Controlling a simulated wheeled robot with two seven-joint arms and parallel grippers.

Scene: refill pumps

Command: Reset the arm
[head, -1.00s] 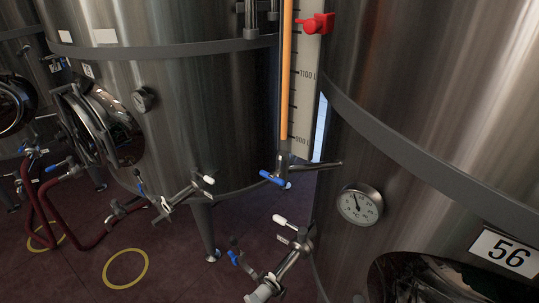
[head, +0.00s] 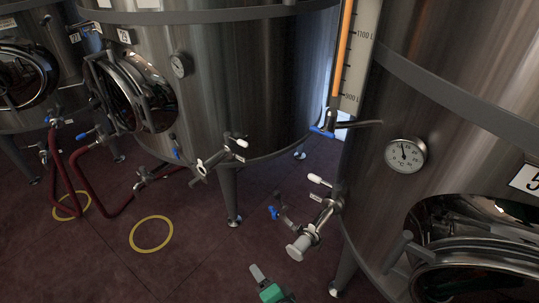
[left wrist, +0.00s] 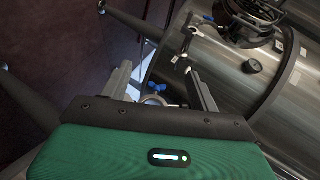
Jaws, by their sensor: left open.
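My left gripper (head: 259,277) shows at the bottom middle of the head view, with a grey finger and a green body, over the floor. In the left wrist view its two grey fingers (left wrist: 160,85) stand apart with nothing held between them. Beyond the fingers are a blue-handled valve (left wrist: 156,87) and a steel tank (left wrist: 235,75). My right gripper does not show in either view.
Steel tanks stand at the middle (head: 225,80) and right (head: 450,100). A valve outlet (head: 303,245) with white and blue handles juts from the right tank near my left gripper. Red hoses (head: 90,185) run at the left. Open floor (head: 190,260) carries yellow rings (head: 151,249).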

